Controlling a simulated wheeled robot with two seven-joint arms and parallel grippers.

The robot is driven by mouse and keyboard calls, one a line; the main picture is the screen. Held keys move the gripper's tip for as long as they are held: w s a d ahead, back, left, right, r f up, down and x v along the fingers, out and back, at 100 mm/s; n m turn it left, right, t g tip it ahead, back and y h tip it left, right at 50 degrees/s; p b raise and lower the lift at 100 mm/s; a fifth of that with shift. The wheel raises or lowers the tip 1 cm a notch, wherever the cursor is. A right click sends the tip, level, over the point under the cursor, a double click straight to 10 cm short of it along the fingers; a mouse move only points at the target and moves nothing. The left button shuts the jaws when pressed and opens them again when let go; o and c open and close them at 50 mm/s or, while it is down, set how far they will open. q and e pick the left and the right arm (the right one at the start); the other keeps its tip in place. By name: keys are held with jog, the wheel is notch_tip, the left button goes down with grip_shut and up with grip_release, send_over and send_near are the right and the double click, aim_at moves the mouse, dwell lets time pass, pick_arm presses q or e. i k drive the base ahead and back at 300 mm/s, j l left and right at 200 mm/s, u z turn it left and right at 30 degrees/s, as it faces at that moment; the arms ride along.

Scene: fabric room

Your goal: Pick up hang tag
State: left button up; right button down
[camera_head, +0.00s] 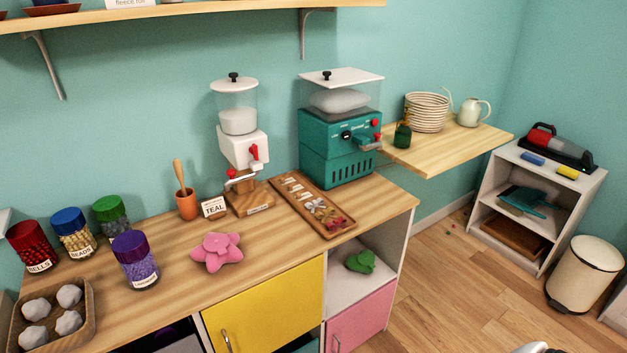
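A long wooden tray (345,234) lies on the counter in front of the teal machine. Small pieces lie in it in a row. The pale, flat pieces (291,184) towards its back end look like tags, but they are too small for me to tell which is a hang tag. Nearer the front are grey-and-yellow pieces (325,212) and red ones (335,223).
The teal machine (338,157) and white dispenser (242,148) stand behind the tray. A TEAL card (213,207), pink flower-shaped piece (218,252), lidded jars (135,261) and a tray of grey lumps (88,328) are to the left. Open floor (447,290) lies right of the counter.

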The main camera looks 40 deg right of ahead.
aim_at(291, 189)
jog(key=z, duration=1.05)
